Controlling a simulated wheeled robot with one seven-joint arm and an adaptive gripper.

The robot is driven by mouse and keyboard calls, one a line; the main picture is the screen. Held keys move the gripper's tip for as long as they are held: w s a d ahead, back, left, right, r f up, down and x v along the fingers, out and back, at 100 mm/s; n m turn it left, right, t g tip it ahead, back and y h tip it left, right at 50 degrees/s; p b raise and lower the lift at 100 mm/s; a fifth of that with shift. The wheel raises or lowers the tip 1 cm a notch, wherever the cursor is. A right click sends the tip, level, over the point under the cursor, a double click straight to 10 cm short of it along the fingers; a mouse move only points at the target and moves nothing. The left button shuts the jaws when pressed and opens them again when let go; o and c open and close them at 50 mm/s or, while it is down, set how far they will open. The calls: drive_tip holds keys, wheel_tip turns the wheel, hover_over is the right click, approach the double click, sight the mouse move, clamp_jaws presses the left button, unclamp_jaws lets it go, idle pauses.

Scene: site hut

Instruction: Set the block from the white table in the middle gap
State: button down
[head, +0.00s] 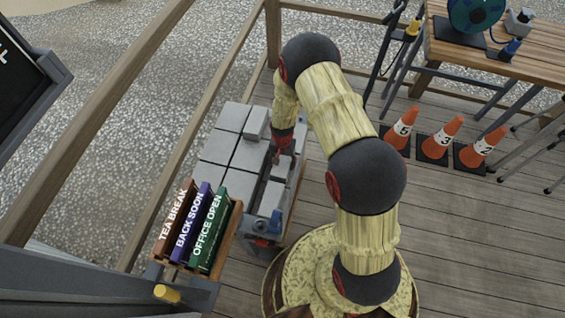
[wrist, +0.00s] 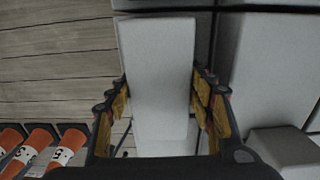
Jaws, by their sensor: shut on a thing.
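My gripper (head: 284,147) is over the right side of a group of pale grey blocks (head: 217,147) in the head view. In the wrist view my gripper (wrist: 160,82) has its yellow-padded fingers on both sides of a pale block (wrist: 156,50) and is shut on it. In the head view the held block is largely hidden by the gripper, so I cannot tell whether it touches the blocks around it. Dark openings show between the blocks beside and below the gripper. I cannot make out which one is the middle gap.
A smaller grey block (head: 256,122) sits on top of the group. Several numbered orange cones (head: 438,140) stand on the deck to the right, below a wooden workbench (head: 480,55). Wooden railings run along the left.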

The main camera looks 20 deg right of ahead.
drive_tip(key=shift+w+r, duration=0.1)
drive_tip(key=c, duration=1.2)
unclamp_jaws()
drive_tip(key=o, duration=0.5)
drive_tip(key=shift+s, duration=0.2)
wheel_tip(320, 180, up, 12)
drive_tip(key=shift+w+f, duration=0.1)
